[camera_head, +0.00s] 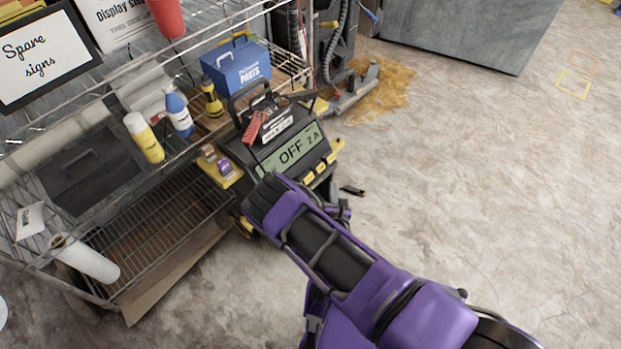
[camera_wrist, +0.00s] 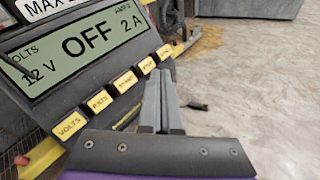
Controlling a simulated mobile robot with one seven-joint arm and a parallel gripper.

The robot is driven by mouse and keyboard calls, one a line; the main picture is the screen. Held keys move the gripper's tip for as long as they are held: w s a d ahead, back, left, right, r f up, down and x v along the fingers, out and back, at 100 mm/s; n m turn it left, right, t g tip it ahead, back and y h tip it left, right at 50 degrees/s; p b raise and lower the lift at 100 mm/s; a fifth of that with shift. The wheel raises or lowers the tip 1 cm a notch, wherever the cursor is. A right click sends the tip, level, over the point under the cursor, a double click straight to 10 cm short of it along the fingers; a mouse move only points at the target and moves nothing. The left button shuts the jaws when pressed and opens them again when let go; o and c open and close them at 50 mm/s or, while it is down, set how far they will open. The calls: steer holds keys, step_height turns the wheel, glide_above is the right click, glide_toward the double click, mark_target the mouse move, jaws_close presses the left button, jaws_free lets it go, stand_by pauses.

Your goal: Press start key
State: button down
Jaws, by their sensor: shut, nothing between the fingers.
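The dark charger unit (camera_head: 290,150) stands at the end of the wire shelf, its green display (camera_head: 291,148) reading OFF and 2 A. In the wrist view the display (camera_wrist: 75,48) also reads 12 V. Below it runs a slanted row of several yellow keys. The nearest is the VOLTS key (camera_wrist: 70,125); the small labels of the middle keys (camera_wrist: 125,81) are hard to read. My gripper (camera_wrist: 159,76) is shut and empty, its tips just right of the far keys. I cannot tell whether they touch. In the head view my arm mostly hides the gripper.
The wire shelf (camera_head: 165,215) on the left carries bottles, a blue parts box (camera_head: 236,66) and signs. A small black object (camera_head: 352,190) lies on the floor. A yellowish spill (camera_head: 385,88) spreads behind the charger. The floor at right is open.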

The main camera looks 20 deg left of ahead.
mark_target(312, 176)
steer(key=w+a+f+b, duration=0.3)
steer(key=a+f+b, duration=0.1)
steer(key=a+b, duration=0.2)
steer(key=shift+a+f, duration=0.3)
steer(key=shift+a, duration=0.2)
steer(key=shift+a, duration=0.1)
stand_by(2.0)
steer(key=shift+w+a+f, duration=0.1)
steer(key=shift+a+f, duration=0.1)
steer(key=shift+a, duration=0.05)
steer(key=shift+w+a+f, duration=0.15)
steer(key=shift+a+f, duration=0.1)
steer(key=shift+a, duration=0.1)
stand_by(0.7)
stand_by(0.3)
steer(key=shift+s+d+r+p, duration=0.3)
steer(key=shift+d+r+p, duration=0.15)
steer(key=shift+d+p, duration=0.3)
